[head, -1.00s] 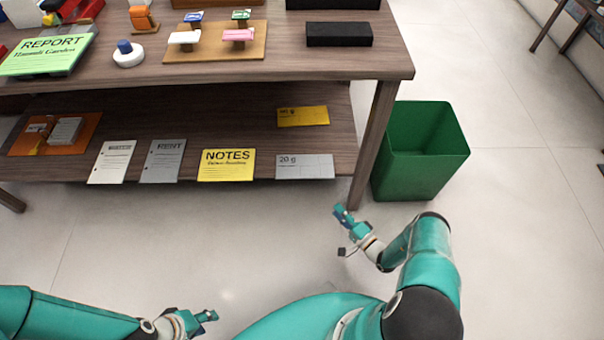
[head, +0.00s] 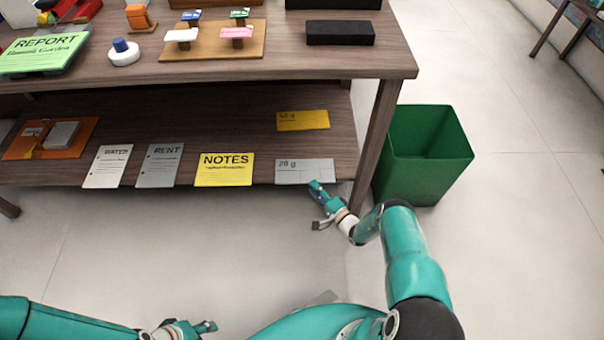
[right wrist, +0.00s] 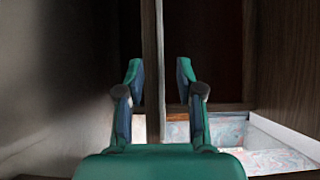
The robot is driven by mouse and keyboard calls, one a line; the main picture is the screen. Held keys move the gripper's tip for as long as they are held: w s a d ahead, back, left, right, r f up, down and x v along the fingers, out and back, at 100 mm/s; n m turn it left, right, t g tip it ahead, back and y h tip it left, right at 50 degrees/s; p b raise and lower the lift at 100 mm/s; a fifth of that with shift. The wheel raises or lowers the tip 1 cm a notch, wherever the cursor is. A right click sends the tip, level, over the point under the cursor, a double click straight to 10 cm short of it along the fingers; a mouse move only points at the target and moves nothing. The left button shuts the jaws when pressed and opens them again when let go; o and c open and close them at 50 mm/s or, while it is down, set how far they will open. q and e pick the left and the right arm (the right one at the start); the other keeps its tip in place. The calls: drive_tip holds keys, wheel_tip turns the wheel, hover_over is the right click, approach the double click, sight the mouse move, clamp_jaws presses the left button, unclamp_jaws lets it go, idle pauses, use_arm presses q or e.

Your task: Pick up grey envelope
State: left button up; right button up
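The grey envelope (head: 304,172), marked "20 g", lies flat on the lower shelf at its front edge, near the right table leg. My right gripper (head: 316,196) is just in front of and below that edge, close to the envelope, with no clear contact. In the right wrist view my right gripper (right wrist: 158,80) has its two fingers apart with nothing held. A thin upright board edge shows between and beyond them, and I cannot make out the envelope there. My left gripper (head: 200,328) is low at the bottom of the head view, too small to tell its opening.
A yellow envelope (head: 303,120) lies behind the grey one. The yellow NOTES sheet (head: 224,171), a grey RENT sheet (head: 159,165) and a whitish sheet (head: 107,167) lie to the left. A table leg (head: 377,140) and a green bin (head: 428,155) stand to the right.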

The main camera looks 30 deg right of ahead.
sight(305, 171)
drive_tip(key=shift+w+a, duration=0.15)
drive_tip(key=shift+w, duration=1.05)
clamp_jaws()
drive_tip(key=shift+r, duration=0.1)
